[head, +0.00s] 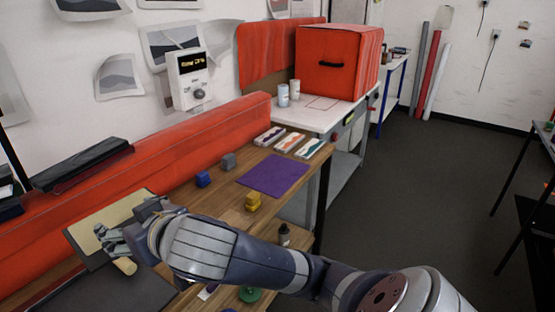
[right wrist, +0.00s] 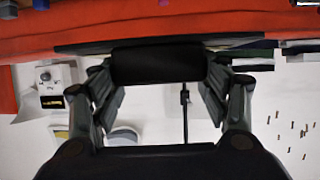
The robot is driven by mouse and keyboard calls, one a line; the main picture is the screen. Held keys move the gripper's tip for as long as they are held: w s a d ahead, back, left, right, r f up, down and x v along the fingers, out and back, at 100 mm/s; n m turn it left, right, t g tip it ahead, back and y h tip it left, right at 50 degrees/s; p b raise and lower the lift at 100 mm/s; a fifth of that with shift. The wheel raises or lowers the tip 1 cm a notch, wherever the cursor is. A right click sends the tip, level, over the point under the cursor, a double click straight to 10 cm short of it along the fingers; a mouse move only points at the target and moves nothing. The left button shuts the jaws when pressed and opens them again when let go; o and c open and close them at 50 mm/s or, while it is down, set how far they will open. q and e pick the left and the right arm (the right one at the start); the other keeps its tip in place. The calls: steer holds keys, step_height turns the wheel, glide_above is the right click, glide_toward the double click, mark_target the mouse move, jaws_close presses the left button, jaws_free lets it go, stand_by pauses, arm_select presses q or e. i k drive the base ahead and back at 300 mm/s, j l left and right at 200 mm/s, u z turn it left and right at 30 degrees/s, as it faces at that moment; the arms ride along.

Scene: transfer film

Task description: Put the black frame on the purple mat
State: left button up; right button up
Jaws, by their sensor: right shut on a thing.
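The purple mat (head: 272,175) lies flat and bare on the wooden table, toward its far end. My right gripper (head: 125,240) is at the left of the head view, over the near left part of the table. It is shut on a black piece (right wrist: 157,64), which spans the fingers in the right wrist view. This seems to be part of the black frame (head: 84,252), a beige panel with a dark edge beside the gripper in the head view. The arm and hand hide part of it. My left gripper is not in view.
A blue block (head: 203,179), a grey block (head: 228,161) and a yellow block (head: 253,201) stand left of and before the mat. Several patterned trays (head: 289,142) lie behind it. A long red cushion (head: 215,125) borders the table's wall side. A small dark bottle (head: 284,235) stands near the right edge.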

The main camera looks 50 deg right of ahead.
mark_target(274, 172)
steer(key=i+l+z, duration=0.2)
steer(key=l+z, duration=0.15)
steer(key=i+l+z, duration=0.55)
steer(key=z, duration=0.15)
steer(key=i+l, duration=0.15)
steer(key=i, duration=0.15)
steer(key=i+l, duration=0.15)
steer(key=i, duration=0.15)
steer(key=l+z, duration=0.05)
